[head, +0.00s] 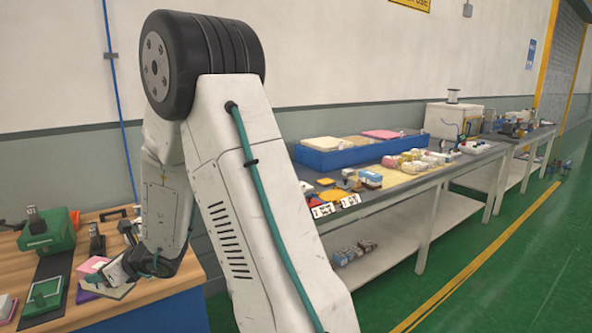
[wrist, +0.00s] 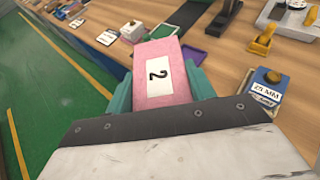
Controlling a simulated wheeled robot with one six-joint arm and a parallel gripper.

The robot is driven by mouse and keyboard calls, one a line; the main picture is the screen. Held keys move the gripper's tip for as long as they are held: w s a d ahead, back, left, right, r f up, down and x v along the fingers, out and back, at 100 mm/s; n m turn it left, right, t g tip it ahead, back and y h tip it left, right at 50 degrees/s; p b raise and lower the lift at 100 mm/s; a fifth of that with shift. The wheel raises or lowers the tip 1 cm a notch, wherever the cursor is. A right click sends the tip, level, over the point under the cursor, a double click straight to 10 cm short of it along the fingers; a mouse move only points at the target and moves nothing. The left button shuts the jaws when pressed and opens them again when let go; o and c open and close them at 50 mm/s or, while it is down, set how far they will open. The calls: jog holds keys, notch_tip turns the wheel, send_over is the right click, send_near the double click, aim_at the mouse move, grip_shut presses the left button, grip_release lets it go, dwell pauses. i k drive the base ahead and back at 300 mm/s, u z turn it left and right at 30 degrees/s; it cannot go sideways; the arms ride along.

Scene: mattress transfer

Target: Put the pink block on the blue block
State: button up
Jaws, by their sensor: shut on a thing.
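The pink block (wrist: 160,75), with a white label reading 2, is between the teal fingers of my gripper (wrist: 158,82) in the wrist view. My gripper is shut on it, above or near the wooden bench; the height is hard to tell. In the head view my gripper (head: 112,275) is at the lower left, with a bit of the pink block (head: 93,265) showing beside it.
The wooden bench (wrist: 225,65) holds a purple tray (wrist: 193,54), a small blue item labelled 21 MM (wrist: 263,86) and tools. A green device (head: 47,230) stands at the bench's back left. A long grey table with a blue bin (head: 340,157) stands right. Green floor is open.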

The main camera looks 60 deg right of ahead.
aim_at(369, 173)
jog(key=z, duration=2.6)
jog(key=i, duration=1.65)
jog(key=z, duration=0.05)
